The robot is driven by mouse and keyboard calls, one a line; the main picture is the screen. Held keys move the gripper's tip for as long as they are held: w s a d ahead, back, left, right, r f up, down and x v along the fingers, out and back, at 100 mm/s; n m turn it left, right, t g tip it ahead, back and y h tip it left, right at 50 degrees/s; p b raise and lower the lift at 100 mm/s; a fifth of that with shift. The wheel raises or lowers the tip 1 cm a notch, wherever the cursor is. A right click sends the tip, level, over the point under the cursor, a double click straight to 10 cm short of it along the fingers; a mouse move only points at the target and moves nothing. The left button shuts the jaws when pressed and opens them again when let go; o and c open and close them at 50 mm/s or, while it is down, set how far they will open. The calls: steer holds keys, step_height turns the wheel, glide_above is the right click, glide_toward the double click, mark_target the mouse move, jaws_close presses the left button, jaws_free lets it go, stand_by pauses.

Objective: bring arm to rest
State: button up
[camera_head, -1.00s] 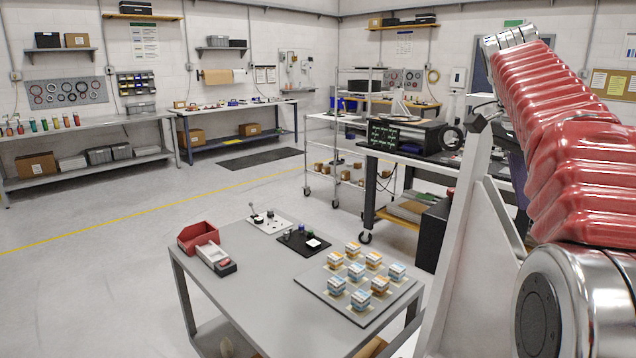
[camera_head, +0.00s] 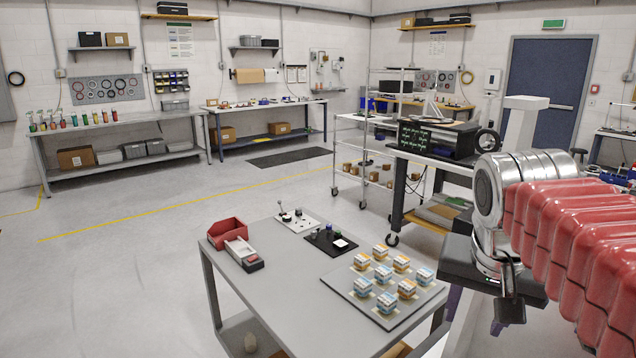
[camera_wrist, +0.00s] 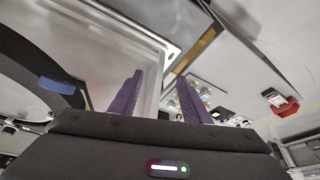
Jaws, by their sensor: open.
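My arm (camera_head: 575,225), in a ribbed red cover, comes in from the right edge of the head view and ends in a silver wrist joint. Below it hangs the dark body of my gripper, with purple fingers (camera_head: 476,312) partly seen, low and pointing down, right of the grey table (camera_head: 270,290). In the wrist view both purple fingers (camera_wrist: 160,78) stand apart with nothing between them. A pale upright post or panel is close behind them there.
On the table are a red bin (camera_head: 228,233), a small white-and-grey box (camera_head: 244,254), two small boards and a tray (camera_head: 385,321) of several labelled cubes. A wire cart (camera_head: 345,150) and a dark workbench (camera_head: 440,170) stand behind. The floor at left (camera_head: 110,270) is clear.

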steer(key=s+a+f+n+t+y, duration=0.1)
steer(key=s+a+f+n, duration=0.4)
steer(key=f, duration=0.7)
steer(key=s+a, duration=0.2)
steer(key=s, duration=0.1)
steer(key=shift+a+n+t+y, duration=0.3)
steer(key=shift+a+n+y, duration=0.05)
steer(key=shift+n+y, duration=0.05)
steer(key=shift+f, duration=0.1)
